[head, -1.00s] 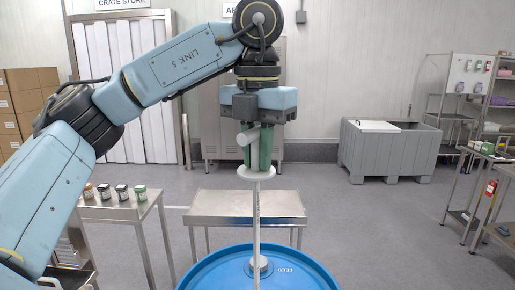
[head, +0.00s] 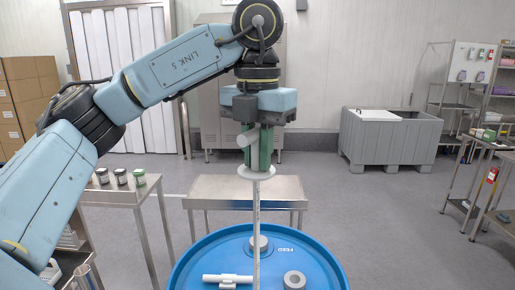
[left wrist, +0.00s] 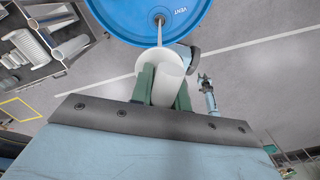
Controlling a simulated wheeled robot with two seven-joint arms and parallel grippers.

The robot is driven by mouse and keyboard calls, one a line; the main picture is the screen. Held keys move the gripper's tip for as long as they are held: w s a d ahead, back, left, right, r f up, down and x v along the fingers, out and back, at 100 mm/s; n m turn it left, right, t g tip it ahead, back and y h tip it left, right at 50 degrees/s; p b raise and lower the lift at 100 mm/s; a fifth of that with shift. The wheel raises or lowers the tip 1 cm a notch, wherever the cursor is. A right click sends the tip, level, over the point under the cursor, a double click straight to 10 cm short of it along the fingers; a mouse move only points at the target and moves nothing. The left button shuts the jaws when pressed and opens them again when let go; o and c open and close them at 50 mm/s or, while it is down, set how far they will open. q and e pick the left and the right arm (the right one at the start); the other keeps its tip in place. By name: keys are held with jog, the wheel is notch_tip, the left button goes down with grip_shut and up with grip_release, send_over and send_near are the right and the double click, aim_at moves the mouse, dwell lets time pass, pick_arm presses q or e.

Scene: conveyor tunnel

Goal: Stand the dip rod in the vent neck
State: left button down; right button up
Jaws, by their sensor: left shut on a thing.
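My left gripper (head: 259,150) is shut on the handle of the dip rod (head: 256,225), just above its white disc. The rod hangs upright in front of the blue drum (head: 205,250), and its lower end runs out of the picture. A grey neck (head: 259,243) shows behind the rod beside a label reading FEED. An open grey ring (head: 294,281) is on the drum top, right of the rod. In the left wrist view, the rod (left wrist: 159,32) runs to the drum (left wrist: 120,12) near the word VENT; contact cannot be told. My right gripper is not in view.
A steel table (head: 245,190) stands behind the drum. A side table with several small jars (head: 120,177) is at left. A grey bin (head: 390,140) stands far back.

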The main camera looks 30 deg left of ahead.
aim_at(258, 241)
pick_arm(q)
jog(key=shift+f+b, duration=0.9)
jog(key=shift+f, duration=0.5)
jog(key=shift+f+b, duration=5.55)
jog(key=shift+f, duration=2.15)
jog(key=shift+f+b, duration=0.2)
jog(key=shift+b, duration=0.15)
jog(key=shift+f, duration=0.1)
